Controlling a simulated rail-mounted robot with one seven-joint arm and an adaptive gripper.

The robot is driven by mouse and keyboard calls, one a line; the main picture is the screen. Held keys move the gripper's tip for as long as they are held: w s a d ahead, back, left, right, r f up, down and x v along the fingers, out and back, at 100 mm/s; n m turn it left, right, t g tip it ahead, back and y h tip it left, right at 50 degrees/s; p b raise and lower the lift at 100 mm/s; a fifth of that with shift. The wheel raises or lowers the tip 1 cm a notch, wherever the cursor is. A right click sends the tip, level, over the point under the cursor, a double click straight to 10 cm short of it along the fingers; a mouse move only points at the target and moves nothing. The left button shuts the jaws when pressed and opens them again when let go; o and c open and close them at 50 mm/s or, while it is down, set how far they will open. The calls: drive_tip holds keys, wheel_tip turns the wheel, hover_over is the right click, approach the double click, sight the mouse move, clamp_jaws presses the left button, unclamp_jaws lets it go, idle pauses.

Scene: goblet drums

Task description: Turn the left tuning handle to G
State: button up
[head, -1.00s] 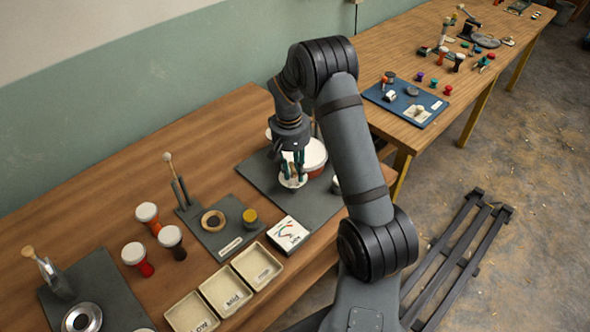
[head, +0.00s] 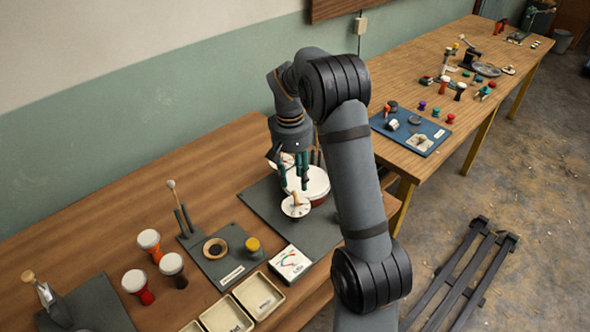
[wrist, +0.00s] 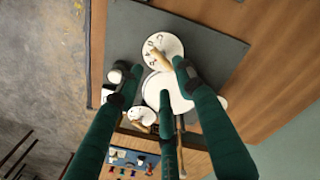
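The left dial (head: 293,210) is a white disc with dark letters, too small to read surely, at the front left of a large white drum (head: 318,184). Its tan tuning handle (head: 296,198) stands on the disc. In the wrist view, the left dial (wrist: 174,45) is near the top, with its handle (wrist: 160,60) lying diagonally. A second lettered dial (wrist: 136,113) with a tan handle shows lower down; my arm hides it in the head view. My gripper (head: 296,187) is open and empty, its green fingers spread above the drum and beside the left handle, apart from it.
The drum and dials are on a dark mat (head: 262,205). A white card (head: 289,263) and tan trays (head: 258,295) lie in front. Small goblet drums (head: 172,266) stand to the left. A blue tray (head: 411,132) lies on the far table.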

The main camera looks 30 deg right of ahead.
sight(297, 197)
wheel_tip(297, 197, up, 3)
drive_tip(key=shift+f, duration=0.1)
idle(0.5)
drive_tip(key=f, duration=1.2)
drive_tip(key=shift+s+d+f, duration=0.1)
drive_tip(key=shift+d+f, duration=0.05)
drive_tip(key=shift+d, duration=0.2)
drive_tip(key=shift+r+p, duration=0.25)
drive_tip(key=shift+p, duration=0.2)
drive_tip(key=shift+a+r+m, duration=0.1)
drive_tip(key=shift+r+m, duration=0.3)
drive_tip(key=shift+r, duration=0.15)
